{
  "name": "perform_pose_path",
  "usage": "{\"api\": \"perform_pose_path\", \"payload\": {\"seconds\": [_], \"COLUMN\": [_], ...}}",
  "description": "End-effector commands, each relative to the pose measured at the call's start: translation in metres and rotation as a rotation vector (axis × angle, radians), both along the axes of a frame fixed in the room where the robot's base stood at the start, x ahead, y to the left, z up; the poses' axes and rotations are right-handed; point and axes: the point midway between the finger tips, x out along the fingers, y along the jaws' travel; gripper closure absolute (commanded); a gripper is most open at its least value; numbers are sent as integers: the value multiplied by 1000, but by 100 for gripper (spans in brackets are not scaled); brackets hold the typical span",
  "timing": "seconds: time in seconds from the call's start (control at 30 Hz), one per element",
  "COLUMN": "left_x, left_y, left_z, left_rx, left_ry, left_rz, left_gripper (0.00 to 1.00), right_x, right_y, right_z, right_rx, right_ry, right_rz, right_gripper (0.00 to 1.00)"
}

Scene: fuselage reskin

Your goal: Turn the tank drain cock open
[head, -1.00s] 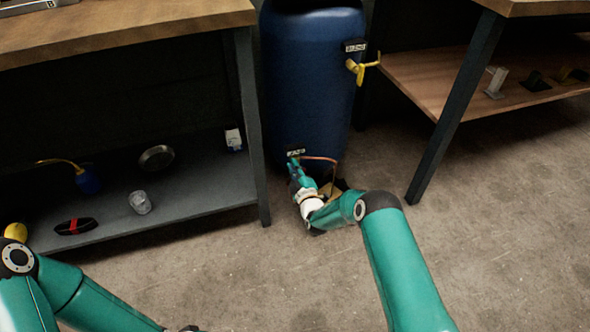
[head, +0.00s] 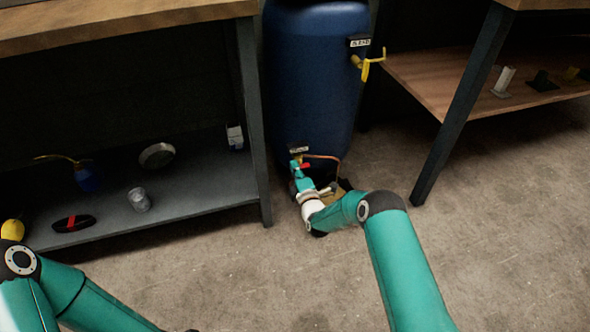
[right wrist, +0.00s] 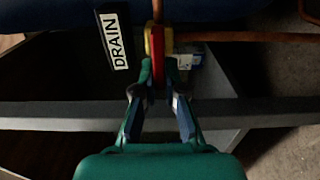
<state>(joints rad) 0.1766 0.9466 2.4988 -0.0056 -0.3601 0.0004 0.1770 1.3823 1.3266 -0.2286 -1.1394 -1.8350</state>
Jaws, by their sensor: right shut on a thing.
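The blue tank (head: 315,85) stands on the floor between two benches. A copper pipe (head: 325,157) runs right from the cock and bends down. My left arm is at the lower left; its gripper is outside the view.
A yellow valve (head: 368,65) with a label sits higher on the tank. The left bench's lower shelf (head: 190,195) holds a clear jar (head: 139,200), a round dish (head: 157,156) and a blue oil can (head: 87,177). The right bench leg (head: 463,105) stands near. Floor in front is open.

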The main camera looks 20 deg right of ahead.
Motion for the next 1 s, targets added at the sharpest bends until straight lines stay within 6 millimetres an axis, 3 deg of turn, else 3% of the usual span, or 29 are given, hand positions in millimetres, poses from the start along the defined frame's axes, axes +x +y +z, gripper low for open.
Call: {"api": "perform_pose_path", "payload": {"seconds": [0.37,0.4,0.57,1.0], "left_x": [0,0,0,0], "left_y": [0,0,0,0], "left_z": [-1,-1,-1,0], "left_rx": [0,0,0,0], "left_ry": [0,0,0,0], "left_rz": [0,0,0,0], "left_gripper": [69,69,69,69], "right_x": [-2,-2,-2,-7], "right_y": [7,7,5,1], "right_z": [-5,-5,-4,-2], "right_rx": [-8,-8,-6,-5], "right_ry": [11,12,9,5], "right_rz": [16,16,12,5], "right_gripper": [100,89,65,65]}}
